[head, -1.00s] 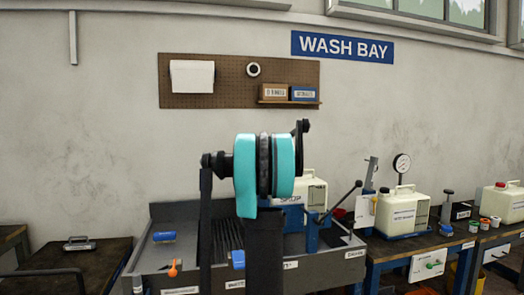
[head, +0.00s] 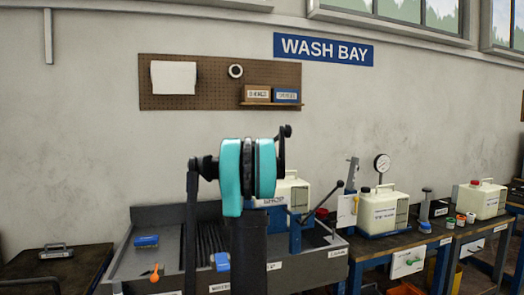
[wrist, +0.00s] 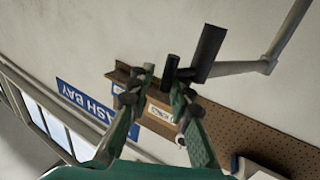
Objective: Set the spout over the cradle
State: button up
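My gripper (wrist: 161,77) has two green fingers with dark joints, reaching up the wrist view. A dark stub (wrist: 171,66) shows at the fingertips, near the right one; whether it is clamped cannot be told. Beside it is a dark block (wrist: 208,52) joined to a bent grey pipe (wrist: 240,68), which may be the spout. In the head view my teal wrist and dark arm hide the gripper and this pipe. I cannot identify the cradle; a blue stand (head: 295,233) with a black lever is partly visible behind my arm.
A grey wash tray (head: 170,215) holds a blue brush (head: 146,241) and an orange-tipped tool (head: 154,272). Cream jugs (head: 382,210) and a gauge (head: 382,163) stand on benches to the right. A pegboard (head: 205,72) with a boxed shelf hangs on the wall.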

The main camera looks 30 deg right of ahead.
jog(key=shift+o, duration=0.7)
jog(key=shift+a, duration=0.1)
jog(key=shift+a, duration=0.15)
jog(key=shift+s+a, duration=0.2)
jog(key=v, duration=1.1)
jog(key=shift+s, duration=0.1)
